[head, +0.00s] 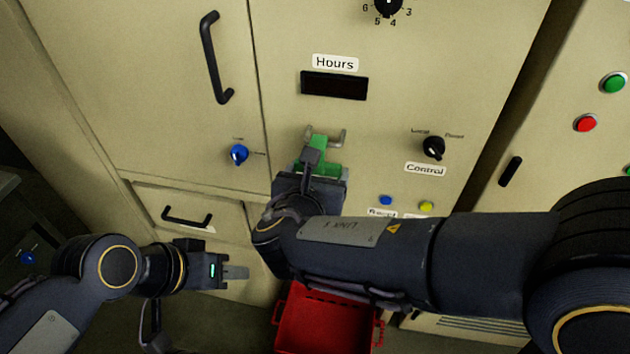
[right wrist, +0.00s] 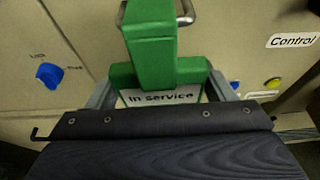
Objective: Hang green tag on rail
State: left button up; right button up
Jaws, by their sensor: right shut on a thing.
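The green tag (head: 321,145) is in front of the cabinet panel, below the "Hours" display. In the right wrist view the green tag (right wrist: 165,45) has a narrow upper part, a wider base and a label reading "In service". My right gripper (right wrist: 160,90) is shut on the base, one finger on each side. The metal rail (head: 341,137) is a small bar on the panel at the tag's top. The rail (right wrist: 187,12) also shows just behind the tag's top edge; I cannot tell whether the tag is hooked on it. My left gripper (head: 236,272) is low at the left, empty, its finger gap unclear.
A blue knob (head: 238,154) is left of the tag and a black Control knob (head: 433,147) is right of it. Blue and yellow buttons (head: 426,206) are below. A red crate (head: 325,320) stands beneath my right arm.

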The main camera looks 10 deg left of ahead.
jog(key=shift+b+x, duration=0.65)
jog(key=shift+x, duration=1.4)
jog(key=shift+f, duration=0.1)
jog(key=o, duration=1)
jog(key=shift+o, duration=0.2)
jog(key=shift+s, duration=0.15)
jog(key=v, duration=0.7)
jog(key=shift+s, duration=0.3)
